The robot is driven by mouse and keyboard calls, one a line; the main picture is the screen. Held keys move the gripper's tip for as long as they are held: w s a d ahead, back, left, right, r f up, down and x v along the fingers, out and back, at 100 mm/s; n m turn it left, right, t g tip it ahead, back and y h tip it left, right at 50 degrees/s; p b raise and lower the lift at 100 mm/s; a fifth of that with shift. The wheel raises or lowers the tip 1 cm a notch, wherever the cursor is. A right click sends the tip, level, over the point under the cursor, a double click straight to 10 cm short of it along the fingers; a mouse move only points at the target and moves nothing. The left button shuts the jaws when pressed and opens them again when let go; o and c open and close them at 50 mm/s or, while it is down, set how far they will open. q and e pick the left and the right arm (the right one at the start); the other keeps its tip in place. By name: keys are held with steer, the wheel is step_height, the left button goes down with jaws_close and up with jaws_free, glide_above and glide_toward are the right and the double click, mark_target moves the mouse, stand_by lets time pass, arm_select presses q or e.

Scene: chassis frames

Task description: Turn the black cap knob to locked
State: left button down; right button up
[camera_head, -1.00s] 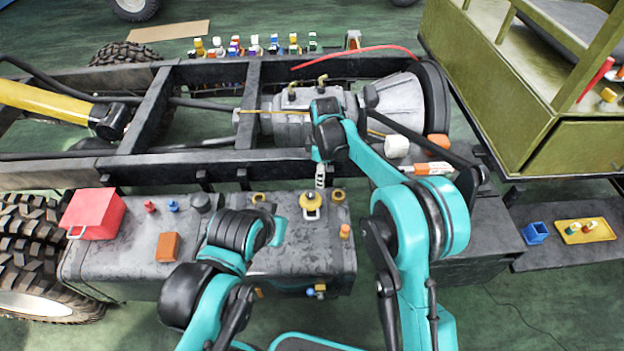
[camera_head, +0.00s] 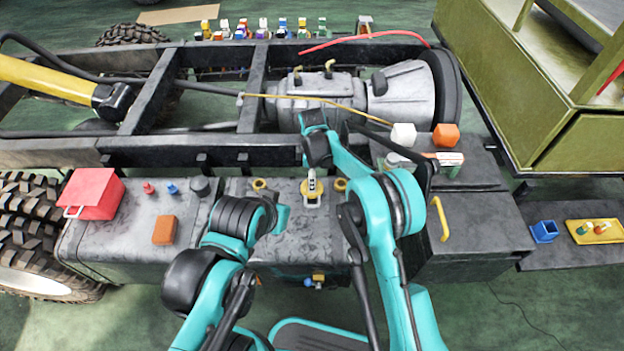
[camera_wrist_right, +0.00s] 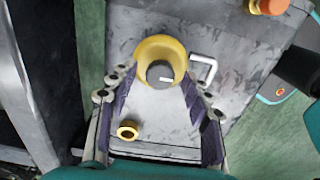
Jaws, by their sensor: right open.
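A dark round knob (camera_wrist_right: 160,72) with a pale mark sits inside a yellow collar (camera_wrist_right: 152,50) in the right wrist view. A white bent handle (camera_wrist_right: 206,68) is beside the collar. In the head view the yellow collar (camera_head: 312,196) is on the grey tank top, partly hidden by my right gripper (camera_head: 312,176). My right gripper also shows in the wrist view (camera_wrist_right: 158,84), open, its fingers on either side of the collar. I cannot tell whether they touch it. My left gripper (camera_head: 280,218) is over the tank, left of the collar; its fingers are not clear.
Yellow rings (camera_head: 259,184) lie on the tank near the collar. A black cap (camera_head: 200,187), a red box (camera_head: 93,194) and an orange block (camera_head: 164,230) are on the left tank. The chassis rail (camera_head: 100,152) runs behind.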

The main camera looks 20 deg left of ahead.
steer(key=shift+r, duration=0.1)
jaws_close()
steer(key=shift+m, duration=0.3)
steer(key=m+p, duration=0.1)
steer(key=m, duration=0.2)
steer(key=shift+m, duration=0.3)
steer(key=m, duration=0.4)
steer(key=shift+m+p, duration=0.3)
steer(key=m, duration=0.4)
steer(key=shift+m+p, duration=0.35)
steer(key=shift+m, duration=2.15)
